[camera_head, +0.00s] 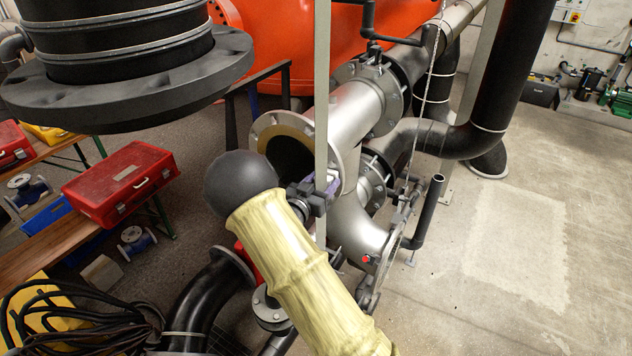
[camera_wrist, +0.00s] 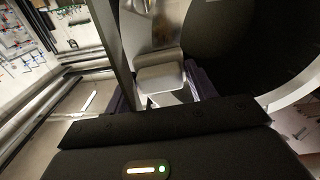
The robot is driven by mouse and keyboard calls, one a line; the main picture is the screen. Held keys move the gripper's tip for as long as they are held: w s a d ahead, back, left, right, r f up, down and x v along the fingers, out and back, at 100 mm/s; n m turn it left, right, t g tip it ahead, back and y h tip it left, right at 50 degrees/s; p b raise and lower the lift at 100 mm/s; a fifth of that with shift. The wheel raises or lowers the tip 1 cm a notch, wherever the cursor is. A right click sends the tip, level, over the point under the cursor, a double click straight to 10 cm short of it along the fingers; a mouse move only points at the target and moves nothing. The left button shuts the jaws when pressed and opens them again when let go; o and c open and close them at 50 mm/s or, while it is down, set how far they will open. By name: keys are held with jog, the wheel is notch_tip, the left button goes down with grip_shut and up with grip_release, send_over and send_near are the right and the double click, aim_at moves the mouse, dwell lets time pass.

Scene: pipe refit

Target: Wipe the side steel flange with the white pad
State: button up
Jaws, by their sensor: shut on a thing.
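The steel flange (camera_head: 262,128) is the ring at the open end of the silver pipe (camera_head: 357,112), with a dark bore. In the wrist view its pale rim (camera_wrist: 292,92) curves around the dark opening at right. My gripper (camera_head: 325,186) is at the flange's lower right side, partly behind a grey upright bar (camera_head: 322,90). In the wrist view my gripper (camera_wrist: 165,98) is shut on the white pad (camera_wrist: 160,76), a small pale block between purple-dark fingers. The pad is close to the flange; I cannot tell whether they touch. The pad is not clear in the head view.
The grey upright bar (camera_wrist: 110,40) also stands close on the left in the wrist view. A large black flanged pipe (camera_head: 130,75) hangs at upper left. A red case (camera_head: 120,185) lies on a wooden bench (camera_head: 60,235). Open concrete floor (camera_head: 520,240) lies at right.

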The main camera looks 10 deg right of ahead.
aim_at(325, 184)
jog(key=shift+s+d, duration=0.4)
jog(key=shift+a, duration=0.1)
jog(key=shift+s+a, duration=0.35)
jog(key=shift+a, duration=0.05)
jog(key=shift+v, duration=2.45)
jog(key=shift+v, duration=1.5)
